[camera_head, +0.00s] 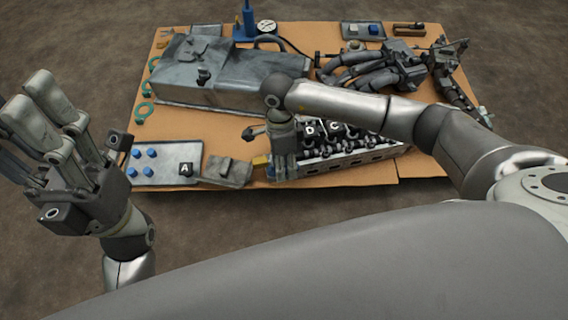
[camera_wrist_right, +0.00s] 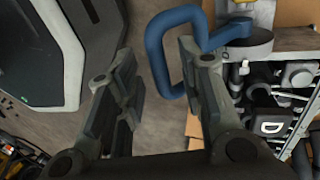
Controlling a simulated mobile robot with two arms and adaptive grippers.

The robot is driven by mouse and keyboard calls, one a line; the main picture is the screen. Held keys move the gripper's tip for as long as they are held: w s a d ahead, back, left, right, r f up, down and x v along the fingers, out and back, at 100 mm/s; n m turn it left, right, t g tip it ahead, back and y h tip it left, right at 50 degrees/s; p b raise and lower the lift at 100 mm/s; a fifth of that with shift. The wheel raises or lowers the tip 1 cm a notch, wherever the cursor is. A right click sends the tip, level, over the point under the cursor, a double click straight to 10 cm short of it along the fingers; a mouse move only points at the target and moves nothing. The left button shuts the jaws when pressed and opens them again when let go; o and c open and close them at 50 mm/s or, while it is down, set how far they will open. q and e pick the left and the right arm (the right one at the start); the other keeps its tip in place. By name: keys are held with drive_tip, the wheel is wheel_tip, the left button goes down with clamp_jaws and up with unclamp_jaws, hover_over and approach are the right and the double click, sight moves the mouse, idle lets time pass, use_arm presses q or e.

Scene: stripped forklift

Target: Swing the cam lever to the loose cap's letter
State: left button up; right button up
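The loose cap, black with a white letter A (camera_head: 186,169), lies on the grey tray at left. The cam lever's blue handle (camera_wrist_right: 158,50) is a bent loop in the right wrist view, its arm meeting a round grey hub (camera_wrist_right: 248,45). My right gripper (camera_head: 284,172) is over the left end of the cylinder head (camera_head: 350,160). Its fingers (camera_wrist_right: 160,90) are apart; part of the handle shows between them, and the right finger covers another part. I cannot tell whether they touch. My left gripper (camera_head: 32,98) is raised at left, fingers apart, empty.
Caps D (camera_head: 310,129) and C (camera_head: 335,126) sit on the cylinder head; D also shows in the wrist view (camera_wrist_right: 270,127). The tray (camera_head: 165,150) holds several blue pieces. A grey cover (camera_head: 215,75) and pipes (camera_head: 365,70) crowd the table's back.

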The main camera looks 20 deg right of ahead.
clamp_jaws()
idle(0.3)
